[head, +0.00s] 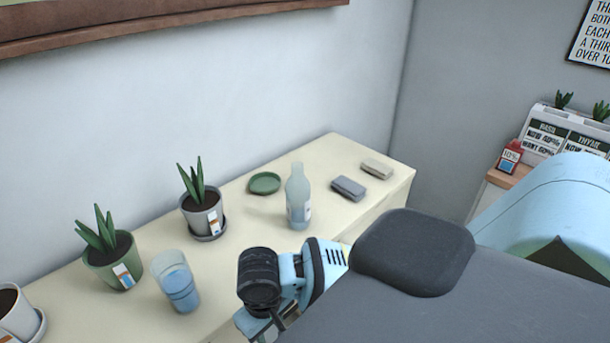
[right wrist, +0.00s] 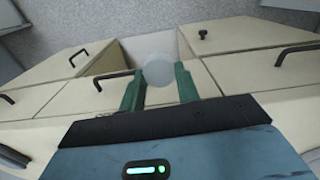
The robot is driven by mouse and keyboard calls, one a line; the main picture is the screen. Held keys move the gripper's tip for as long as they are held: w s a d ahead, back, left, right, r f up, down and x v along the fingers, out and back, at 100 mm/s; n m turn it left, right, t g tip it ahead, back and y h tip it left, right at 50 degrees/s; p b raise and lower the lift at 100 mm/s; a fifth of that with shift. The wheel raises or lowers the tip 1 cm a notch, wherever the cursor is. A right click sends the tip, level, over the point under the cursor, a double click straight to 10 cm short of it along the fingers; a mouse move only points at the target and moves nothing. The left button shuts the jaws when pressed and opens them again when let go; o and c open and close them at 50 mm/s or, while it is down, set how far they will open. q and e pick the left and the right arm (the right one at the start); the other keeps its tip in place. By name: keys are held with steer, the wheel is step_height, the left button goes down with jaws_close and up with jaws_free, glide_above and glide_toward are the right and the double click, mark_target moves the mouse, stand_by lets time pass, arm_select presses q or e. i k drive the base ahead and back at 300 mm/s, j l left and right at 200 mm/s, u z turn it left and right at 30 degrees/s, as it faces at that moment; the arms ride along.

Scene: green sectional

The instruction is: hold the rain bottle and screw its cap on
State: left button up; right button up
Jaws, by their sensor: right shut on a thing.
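The rain bottle (head: 298,203) is a pale, translucent bottle with a label, standing upright on the cream cabinet top. Its neck is bare or too small to tell. My right gripper (head: 267,331) is at the bottom of the head view, in front of and lower left of the bottle, apart from it. In the right wrist view my right gripper (right wrist: 159,80) has its green fingers shut on a pale round disc, which looks like the cap (right wrist: 158,70). In the head view the cap is hidden. My left gripper is not in view.
On the cabinet top (head: 245,235) stand a glass of blue water (head: 177,285), potted plants (head: 203,210) (head: 112,258), a green saucer (head: 264,183), and a dark grey block (head: 348,188) beside a beige one (head: 377,168). Drawers with black handles (right wrist: 283,54) show in the wrist view.

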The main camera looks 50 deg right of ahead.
mark_target(297, 188)
steer(key=l+u, duration=0.1)
steer(key=l, duration=0.35)
steer(key=k+l, duration=0.15)
steer(key=l, duration=0.25)
steer(key=l+u, duration=0.15)
steer(key=l, duration=0.25)
steer(key=k+l, duration=0.15)
steer(key=l, duration=0.3)
steer(key=k+l+u, duration=0.15)
steer(key=l, duration=0.25)
steer(key=l+u, duration=0.1)
steer(key=l, duration=0.3)
